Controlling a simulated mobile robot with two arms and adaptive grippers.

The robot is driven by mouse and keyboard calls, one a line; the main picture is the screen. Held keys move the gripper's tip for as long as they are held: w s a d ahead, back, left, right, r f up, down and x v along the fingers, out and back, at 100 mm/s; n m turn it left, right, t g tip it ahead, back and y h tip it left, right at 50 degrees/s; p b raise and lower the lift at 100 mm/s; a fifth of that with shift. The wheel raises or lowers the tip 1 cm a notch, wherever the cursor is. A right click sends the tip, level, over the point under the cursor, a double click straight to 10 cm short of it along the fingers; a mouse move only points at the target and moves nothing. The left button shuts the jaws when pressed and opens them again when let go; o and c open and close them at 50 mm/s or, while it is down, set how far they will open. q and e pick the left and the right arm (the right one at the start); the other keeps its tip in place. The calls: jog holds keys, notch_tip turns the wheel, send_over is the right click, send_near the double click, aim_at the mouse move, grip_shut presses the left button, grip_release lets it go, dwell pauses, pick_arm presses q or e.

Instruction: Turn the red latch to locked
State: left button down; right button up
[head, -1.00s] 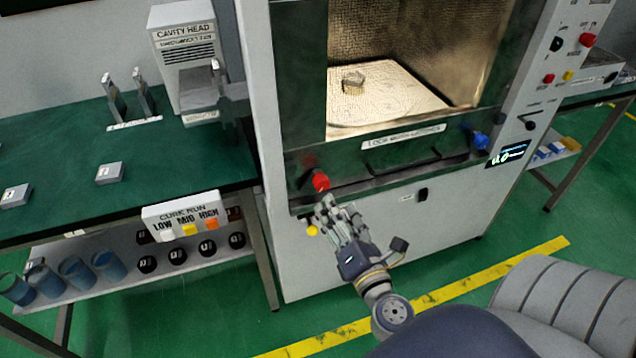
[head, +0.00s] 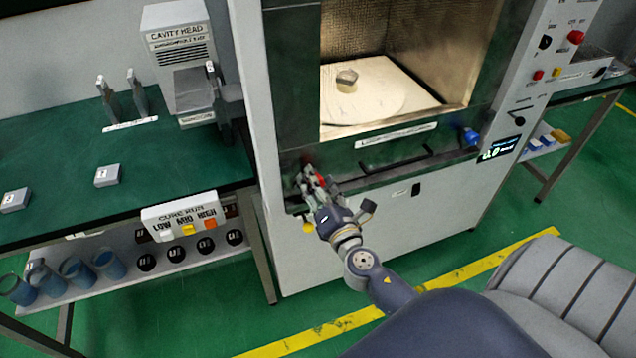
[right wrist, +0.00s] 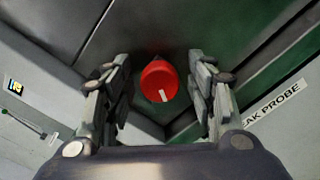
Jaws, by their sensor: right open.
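The red latch (right wrist: 158,82) is a round red knob with a short white mark on its face, on the lower left of the machine's front. In the right wrist view it lies between the two fingers of my right gripper (right wrist: 158,95), with a gap on each side. In the head view my right gripper (head: 316,184) is in front of the latch and mostly hides it; a bit of red (head: 321,181) shows between the fingers. The right gripper is open. My left gripper is not in view.
A blue knob (head: 471,137) sits at the right end of the same green door panel, beyond a dark handle (head: 395,163). A yellow ball-like knob (head: 308,227) is just below my right gripper. A green bench (head: 60,190) stands at the left.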

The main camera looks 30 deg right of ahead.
jog(key=c, duration=1.1)
jog(key=shift+o, duration=0.2)
jog(key=shift+m, duration=0.3)
jog(key=m+b, duration=0.2)
jog(key=m, duration=0.1)
jog(key=m+b, duration=0.1)
jog(key=m, duration=0.3)
jog(key=shift+d+m, duration=0.1)
jog(key=shift+m, duration=0.2)
jog(key=m, duration=0.4)
jog(key=m+p, duration=0.2)
jog(key=m, duration=0.3)
jog(key=shift+f+m, duration=0.1)
jog(key=shift+m, duration=0.4)
